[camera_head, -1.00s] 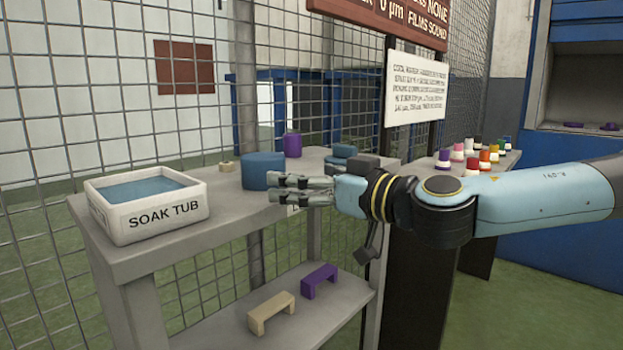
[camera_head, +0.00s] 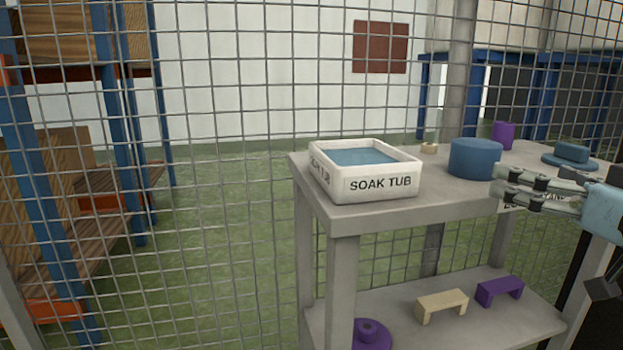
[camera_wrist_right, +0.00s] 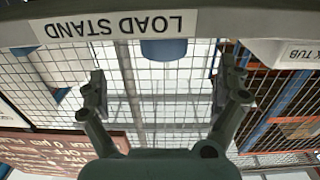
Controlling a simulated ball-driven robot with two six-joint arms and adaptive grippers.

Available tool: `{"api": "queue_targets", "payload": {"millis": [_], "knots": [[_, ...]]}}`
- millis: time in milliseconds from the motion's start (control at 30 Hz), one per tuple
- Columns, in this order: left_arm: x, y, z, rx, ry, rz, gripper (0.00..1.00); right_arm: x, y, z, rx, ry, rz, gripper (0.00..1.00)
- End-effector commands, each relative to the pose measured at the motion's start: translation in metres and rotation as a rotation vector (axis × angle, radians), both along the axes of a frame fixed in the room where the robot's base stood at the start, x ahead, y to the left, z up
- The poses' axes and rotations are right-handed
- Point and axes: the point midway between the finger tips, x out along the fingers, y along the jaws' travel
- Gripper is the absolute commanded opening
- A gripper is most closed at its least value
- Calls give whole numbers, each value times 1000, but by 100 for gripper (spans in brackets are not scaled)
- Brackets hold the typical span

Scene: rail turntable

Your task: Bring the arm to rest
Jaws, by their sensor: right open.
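My right gripper (camera_head: 497,183) is at the right edge of the head view, in front of the grey stand's top, pointing left. Its fingers are apart with nothing between them. The right wrist view looks past the open fingers (camera_wrist_right: 160,75) to the stand, upside down, with its LOAD STAND label (camera_wrist_right: 115,26). In the head view the fingertips appear just right of and below a blue cylinder (camera_head: 475,158); I cannot tell the gap. Most of the right arm is out of frame. My left gripper is not in view.
The grey stand (camera_head: 450,205) carries a white SOAK TUB (camera_head: 380,184), a purple cylinder (camera_head: 503,135) and a blue lidded piece (camera_head: 570,157). Its lower shelf holds a beige bridge (camera_head: 442,304), a purple bridge (camera_head: 499,290) and a purple disc (camera_head: 368,335). Wire mesh (camera_head: 230,200) stands behind.

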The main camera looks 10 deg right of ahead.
Motion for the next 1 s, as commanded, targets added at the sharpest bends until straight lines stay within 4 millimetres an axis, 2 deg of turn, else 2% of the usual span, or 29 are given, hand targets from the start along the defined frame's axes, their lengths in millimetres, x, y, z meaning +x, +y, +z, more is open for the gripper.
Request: {"api": "queue_targets", "payload": {"millis": [67, 167, 267, 367, 400, 500, 600, 700, 867, 1000], "knots": [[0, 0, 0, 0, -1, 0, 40, -6, -11, -9, -3, 14, -73, 100], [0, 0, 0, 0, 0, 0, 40, -25, -36, -33, -31, 81, -242, 100], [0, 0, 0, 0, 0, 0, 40, -63, -60, -81, -81, 266, -452, 100], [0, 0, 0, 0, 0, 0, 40, -113, -61, -137, -136, 546, -573, 100], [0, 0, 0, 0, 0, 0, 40, -133, -54, -157, -152, 662, -583, 100], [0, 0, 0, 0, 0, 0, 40, -175, -26, -197, -175, 920, -540, 100], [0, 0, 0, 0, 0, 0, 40, -208, 7, -222, -181, 1113, -440, 100], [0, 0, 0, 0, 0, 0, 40, -233, 42, -238, -175, 1259, -309, 100], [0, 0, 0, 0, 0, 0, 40, -265, 101, -248, -147, 1413, -58, 100], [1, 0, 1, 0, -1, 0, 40, -264, 96, -299, -161, 1442, -46, 100]]}}
